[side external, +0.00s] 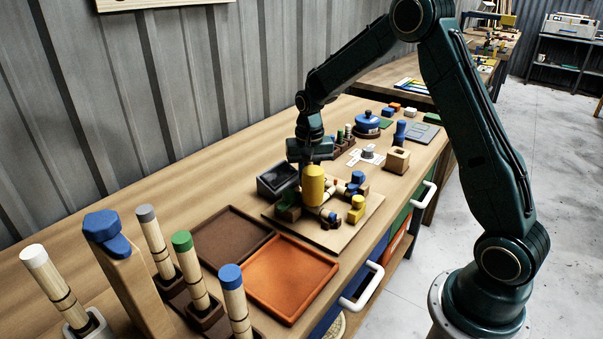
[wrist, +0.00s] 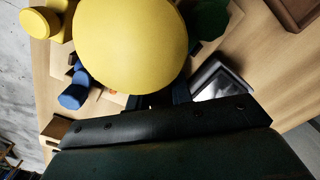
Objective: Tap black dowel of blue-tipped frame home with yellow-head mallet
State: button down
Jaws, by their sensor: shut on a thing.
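My gripper (side external: 312,157) is shut on the mallet, whose yellow head (side external: 313,186) hangs below it, above a wooden work board (side external: 345,237). In the wrist view the yellow head (wrist: 130,45) fills the upper middle and hides much of the work. A short light rattan piece with a blue end (side external: 330,216) lies on the board just below and right of the head; it may be part of the blue-tipped frame. I cannot make out the black dowel. From these views I cannot tell whether the head touches anything.
Blue blocks (side external: 356,180), yellow blocks (side external: 356,208) and a green block (side external: 288,207) stand around the mallet on the board. A dark bin (side external: 277,181) is behind left. An orange tray (side external: 290,276) and a brown tray (side external: 230,236) lie nearer, with capped rattan poles in the foreground.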

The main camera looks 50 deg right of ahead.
aim_at(309, 164)
jog(key=shift+r, duration=1.75)
jog(key=shift+f, duration=0.1)
jog(key=shift+f, duration=0.3)
jog(key=shift+f, duration=1.65)
jog(key=shift+r, duration=0.1)
jog(key=shift+r, duration=1.65)
jog(key=shift+f, duration=0.1)
